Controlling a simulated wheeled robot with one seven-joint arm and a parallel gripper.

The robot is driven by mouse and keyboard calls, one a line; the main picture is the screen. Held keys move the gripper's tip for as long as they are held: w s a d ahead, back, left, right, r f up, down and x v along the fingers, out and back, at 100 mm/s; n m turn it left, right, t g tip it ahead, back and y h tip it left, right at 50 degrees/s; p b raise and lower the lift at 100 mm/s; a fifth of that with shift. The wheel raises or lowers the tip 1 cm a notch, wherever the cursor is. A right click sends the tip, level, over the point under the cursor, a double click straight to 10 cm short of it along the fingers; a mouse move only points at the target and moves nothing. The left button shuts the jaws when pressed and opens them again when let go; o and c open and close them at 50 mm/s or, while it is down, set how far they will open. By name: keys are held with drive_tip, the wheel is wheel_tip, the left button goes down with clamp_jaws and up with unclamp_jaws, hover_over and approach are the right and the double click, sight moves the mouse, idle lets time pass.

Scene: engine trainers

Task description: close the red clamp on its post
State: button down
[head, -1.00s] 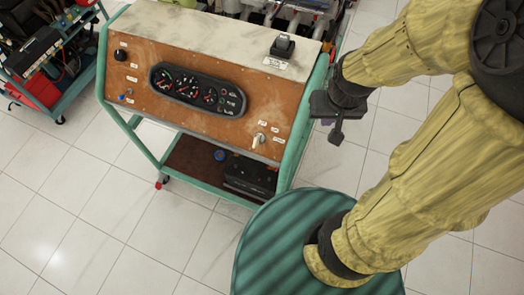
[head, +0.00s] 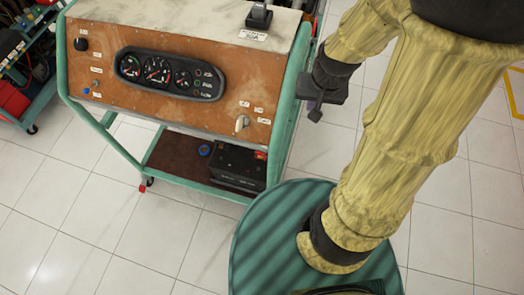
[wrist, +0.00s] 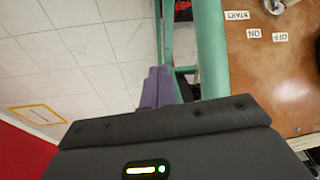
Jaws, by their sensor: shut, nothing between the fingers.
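A small red part (head: 260,155), probably the red clamp, shows at the right end of a black battery (head: 236,166) on the cart's lower shelf in the head view. It is too small to tell its post or whether it is open. My gripper (head: 316,113) is outside the cart's right green frame, above and to the right of the battery, apart from it. In the wrist view its two purple fingers (wrist: 158,87) are together and empty, next to the green frame tube (wrist: 210,50).
The cart's orange-brown panel (head: 105,65) has gauges and a key switch (head: 241,123). Its green frame (head: 288,120) stands between my gripper and the lower shelf (head: 172,160). Another cart (head: 35,105) is at the far left. Tiled floor lies open in front and at right.

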drive_tip(key=w+d+f+m+t+y+b, duration=0.1)
drive_tip(key=w+f+m+b, duration=0.3)
drive_tip(key=f, duration=0.5)
drive_tip(key=w+d+f+m+b, duration=0.1)
drive_tip(key=w+d+f+b, duration=0.15)
drive_tip(key=w+f, duration=0.45)
drive_tip(key=w+a+f+m+t, duration=0.1)
drive_tip(key=w+a+f+m, duration=0.35)
drive_tip(key=w+f, duration=0.25)
drive_tip(key=w+a+f+m+g, duration=0.1)
drive_tip(key=w+a+f+m, duration=0.1)
drive_tip(key=a+f+m, duration=0.3)
drive_tip(key=s+a+m+g+p, duration=0.1)
drive_tip(key=g, duration=0.1)
drive_tip(key=s+a+f+m+g+p, duration=0.1)
drive_tip(key=m+g, duration=0.1)
drive_tip(key=s+a+m+g+p, duration=0.1)
drive_tip(key=a+m+g+p, duration=0.1)
drive_tip(key=shift+s+f+m, duration=0.25)
drive_tip(key=shift+s+f, duration=0.05)
drive_tip(key=shift+s, duration=0.1)
